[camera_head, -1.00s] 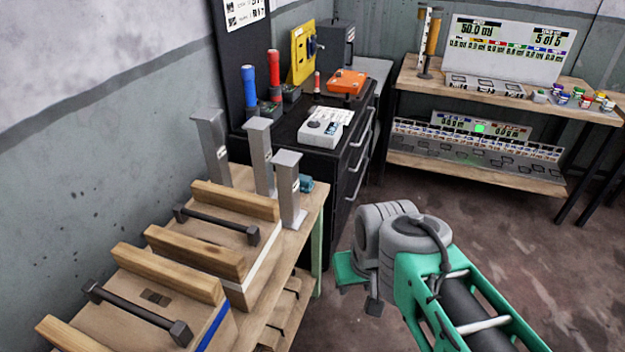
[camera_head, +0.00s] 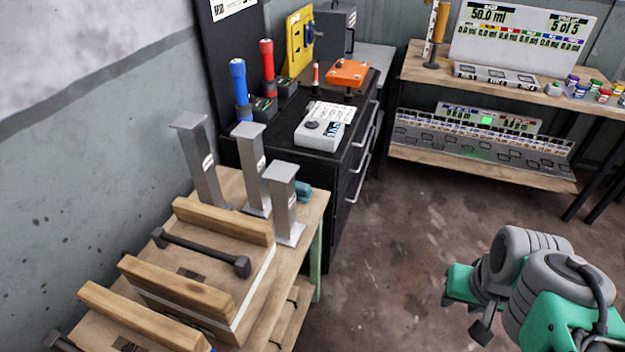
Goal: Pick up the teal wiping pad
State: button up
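A small teal object (camera_head: 304,191), which looks like the wiping pad, lies at the far right corner of the wooden bench (camera_head: 314,212). It is partly hidden behind the front grey metal post (camera_head: 284,203). My arm, green and grey, reaches in from the lower right, over the floor and well to the right of the bench. The end of it, with a small dark grey part (camera_head: 483,332), is apart from the teal object. The fingers cannot be made out clearly, and nothing is seen held.
Several grey posts stand close to the teal object. A black drawer cabinet (camera_head: 300,150) with a white device (camera_head: 322,130) stands behind. A wooden shelf unit (camera_head: 480,165) is at the back right. The floor between is clear.

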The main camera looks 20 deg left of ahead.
aim_at(303, 193)
jog(key=u, duration=0.05)
jog(key=i, duration=1.85)
jog(key=u, duration=3.95)
